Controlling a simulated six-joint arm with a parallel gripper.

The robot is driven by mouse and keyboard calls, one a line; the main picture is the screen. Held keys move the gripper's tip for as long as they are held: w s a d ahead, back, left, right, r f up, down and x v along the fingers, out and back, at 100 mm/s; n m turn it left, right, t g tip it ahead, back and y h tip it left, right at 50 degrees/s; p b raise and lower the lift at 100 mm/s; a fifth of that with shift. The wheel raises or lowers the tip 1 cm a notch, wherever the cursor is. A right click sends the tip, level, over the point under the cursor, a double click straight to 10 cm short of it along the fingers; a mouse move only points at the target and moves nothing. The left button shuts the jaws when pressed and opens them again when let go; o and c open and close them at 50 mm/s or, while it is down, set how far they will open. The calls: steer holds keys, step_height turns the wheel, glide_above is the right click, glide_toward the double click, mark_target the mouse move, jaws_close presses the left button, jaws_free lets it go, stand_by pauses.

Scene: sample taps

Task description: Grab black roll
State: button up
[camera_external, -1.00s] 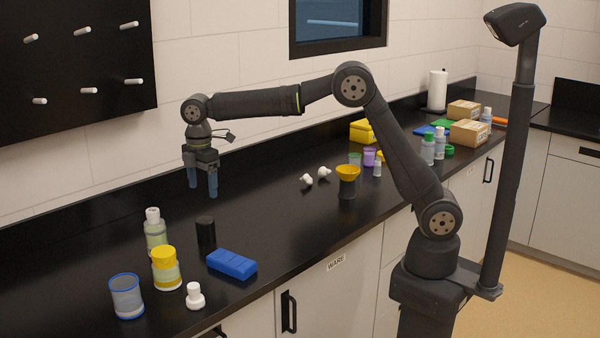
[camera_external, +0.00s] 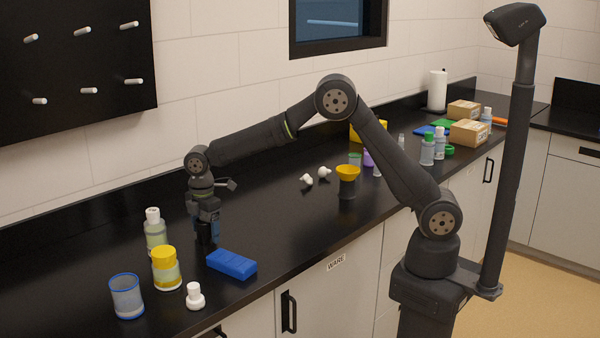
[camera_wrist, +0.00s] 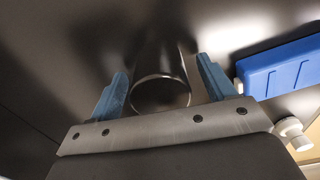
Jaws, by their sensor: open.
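The black roll (camera_external: 205,234) stands upright on the black counter, partly hidden behind my gripper. In the wrist view the roll (camera_wrist: 160,94) shows as a dark cylinder with a bright round rim. My gripper (camera_external: 207,228) points down at the roll. In the wrist view its two blue fingers (camera_wrist: 160,85) are apart, one on each side of the roll. I cannot tell whether either finger touches it.
A blue block (camera_external: 231,264) lies just right of the roll. A green-labelled bottle (camera_external: 156,235), yellow-lidded jar (camera_external: 166,270), blue-rimmed cup (camera_external: 127,297) and white stopper (camera_external: 195,297) stand close by. The counter toward the yellow funnel (camera_external: 348,172) is mostly clear.

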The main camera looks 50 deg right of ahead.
steer(key=shift+f, duration=0.35)
steer(key=c, duration=1.1)
steer(key=shift+r, duration=0.15)
